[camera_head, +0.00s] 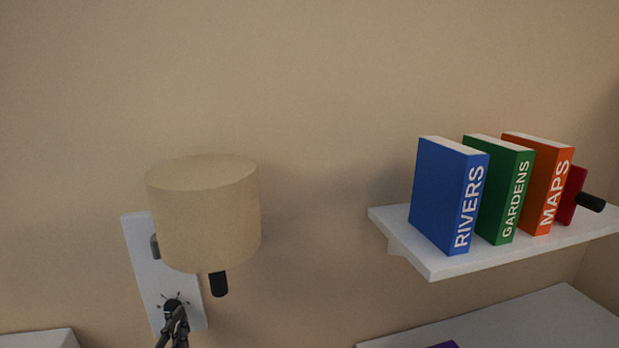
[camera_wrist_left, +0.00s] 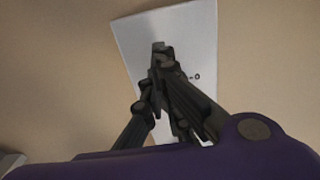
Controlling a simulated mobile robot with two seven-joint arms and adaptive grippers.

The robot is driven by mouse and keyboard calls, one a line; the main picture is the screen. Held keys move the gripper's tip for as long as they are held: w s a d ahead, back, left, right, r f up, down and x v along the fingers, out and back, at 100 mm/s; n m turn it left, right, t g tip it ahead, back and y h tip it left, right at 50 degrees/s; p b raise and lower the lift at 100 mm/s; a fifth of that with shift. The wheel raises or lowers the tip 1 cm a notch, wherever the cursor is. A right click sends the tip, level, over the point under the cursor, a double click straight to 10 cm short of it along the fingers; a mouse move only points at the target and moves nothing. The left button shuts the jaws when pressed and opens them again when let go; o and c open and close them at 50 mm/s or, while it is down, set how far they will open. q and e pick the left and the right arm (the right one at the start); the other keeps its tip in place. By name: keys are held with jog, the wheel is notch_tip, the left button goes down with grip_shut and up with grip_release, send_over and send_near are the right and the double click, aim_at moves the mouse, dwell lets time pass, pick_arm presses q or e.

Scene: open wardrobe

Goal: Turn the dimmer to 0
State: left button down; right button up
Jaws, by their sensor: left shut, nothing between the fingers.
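The dimmer (camera_head: 171,304) is a dark round knob with short tick marks around it, low on a white wall plate (camera_head: 141,259). The plate also shows in the left wrist view (camera_wrist_left: 195,24), with a printed "0" mark (camera_wrist_left: 197,77) right of the fingers. My left gripper (camera_head: 177,314) is shut and empty, its fingertips at the lower edge of the knob. In the left wrist view my left gripper (camera_wrist_left: 160,62) overlaps the plate and hides most of the knob. Contact and the knob's pointer setting cannot be made out. My right gripper is not in view.
A lamp with a beige shade (camera_head: 207,215) juts out above the dimmer, with a black stub (camera_head: 218,284) hanging below it. At right, a white shelf (camera_head: 437,267) holds blue (camera_head: 440,195), green (camera_head: 503,190) and orange books (camera_head: 545,180), plus a red object (camera_head: 572,195).

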pick_arm(q)
jog(key=shift+a+f, duration=0.1)
jog(key=shift+f, duration=0.1)
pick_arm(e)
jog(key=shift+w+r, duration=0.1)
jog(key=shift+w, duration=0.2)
pick_arm(q)
jog(key=v, duration=0.6)
jog(key=shift+d+f, duration=0.2)
jog(key=shift+f, duration=0.2)
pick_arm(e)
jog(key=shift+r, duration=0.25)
pick_arm(q)
jog(key=shift+s, duration=0.1)
